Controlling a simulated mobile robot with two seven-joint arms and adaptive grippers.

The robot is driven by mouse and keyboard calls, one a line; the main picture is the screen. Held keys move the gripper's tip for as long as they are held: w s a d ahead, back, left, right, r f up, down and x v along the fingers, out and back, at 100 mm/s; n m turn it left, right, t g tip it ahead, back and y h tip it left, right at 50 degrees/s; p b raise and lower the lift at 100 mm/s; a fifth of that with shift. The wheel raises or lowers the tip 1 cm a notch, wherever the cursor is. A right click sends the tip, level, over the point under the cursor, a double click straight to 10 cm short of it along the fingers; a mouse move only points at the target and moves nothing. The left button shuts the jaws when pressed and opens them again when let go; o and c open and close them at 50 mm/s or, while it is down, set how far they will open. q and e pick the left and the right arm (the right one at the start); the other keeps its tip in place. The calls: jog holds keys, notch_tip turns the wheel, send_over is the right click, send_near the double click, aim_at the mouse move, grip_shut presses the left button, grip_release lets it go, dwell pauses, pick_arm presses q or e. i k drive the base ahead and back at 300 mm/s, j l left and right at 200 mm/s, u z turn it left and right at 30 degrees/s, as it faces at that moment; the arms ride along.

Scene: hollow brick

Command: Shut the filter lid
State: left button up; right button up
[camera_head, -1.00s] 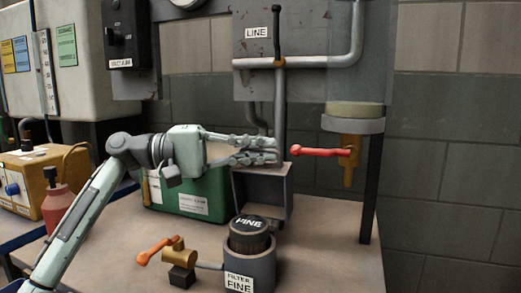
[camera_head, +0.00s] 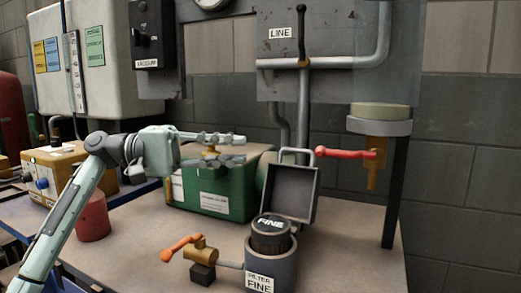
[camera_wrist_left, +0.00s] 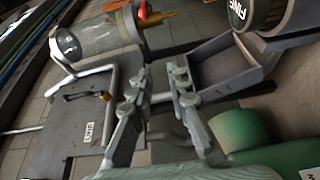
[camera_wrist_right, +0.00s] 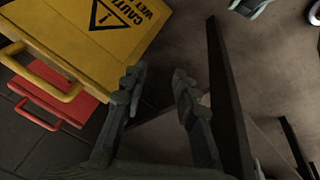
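The filter lid (camera_head: 290,192) is a grey, box-shaped cover with a light handle on top. It stands open and upright behind the filter housing (camera_head: 270,268), which is labelled FILTER FINE. A black cartridge marked FINE (camera_head: 270,235) sits in the housing, uncovered. My left gripper (camera_head: 242,150) is open and empty, left of the lid's handle and in front of the green box. In the left wrist view, the lid (camera_wrist_left: 228,68) is to the right of the fingers and apart from them. My right gripper (camera_wrist_right: 160,78) is open and empty, away from the filter; the head view does not show it.
A green box (camera_head: 228,190) stands left of the lid. A brass valve with an orange handle (camera_head: 180,246) is left of the housing. A red-handled valve (camera_head: 345,153) is right of the lid. A yellow sign (camera_wrist_right: 95,40) is near my right gripper.

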aim_at(291, 191)
jog(key=k, duration=1)
